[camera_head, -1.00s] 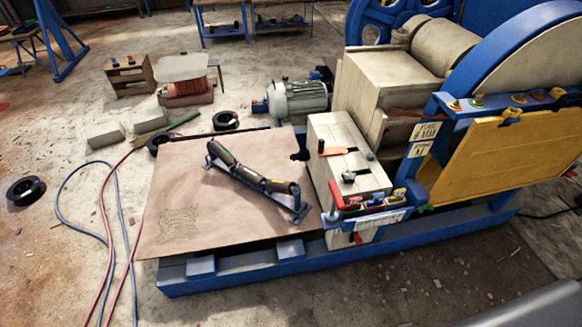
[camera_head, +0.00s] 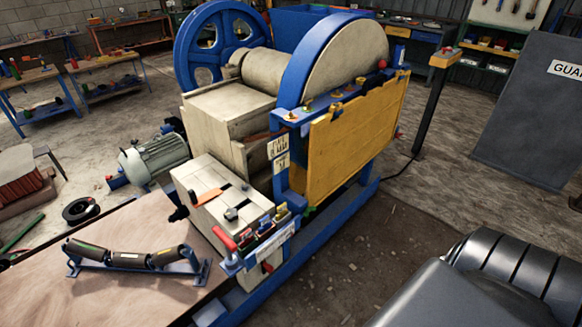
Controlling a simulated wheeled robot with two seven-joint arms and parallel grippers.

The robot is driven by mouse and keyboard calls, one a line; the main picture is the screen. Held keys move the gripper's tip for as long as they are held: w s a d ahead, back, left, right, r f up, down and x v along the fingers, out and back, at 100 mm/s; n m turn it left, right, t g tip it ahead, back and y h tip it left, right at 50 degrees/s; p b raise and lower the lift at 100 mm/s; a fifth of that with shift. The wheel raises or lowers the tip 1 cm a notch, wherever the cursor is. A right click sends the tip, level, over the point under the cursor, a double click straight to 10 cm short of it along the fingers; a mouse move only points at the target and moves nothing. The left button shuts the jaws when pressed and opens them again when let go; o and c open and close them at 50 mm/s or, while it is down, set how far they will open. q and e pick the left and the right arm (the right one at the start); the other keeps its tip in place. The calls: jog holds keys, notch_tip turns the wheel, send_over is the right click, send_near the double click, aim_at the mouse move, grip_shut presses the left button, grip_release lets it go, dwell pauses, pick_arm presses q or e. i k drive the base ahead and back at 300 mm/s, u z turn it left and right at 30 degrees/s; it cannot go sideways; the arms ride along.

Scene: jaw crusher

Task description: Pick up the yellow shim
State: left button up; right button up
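A row of small coloured pieces sits in a rack (camera_head: 262,240) on the front end of the jaw crusher (camera_head: 225,120). A small yellow piece (camera_head: 281,209) at the right end of this row looks like the yellow shim; it is too small to make out its shape. Red, blue and green pieces stand beside it. Neither of my grippers shows in the view.
A roller frame (camera_head: 130,258) lies on the brown board (camera_head: 60,300) at left. A large yellow guard panel (camera_head: 350,135) stands right of the rack.

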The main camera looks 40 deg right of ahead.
aim_at(282, 210)
jog(key=z, duration=1.1)
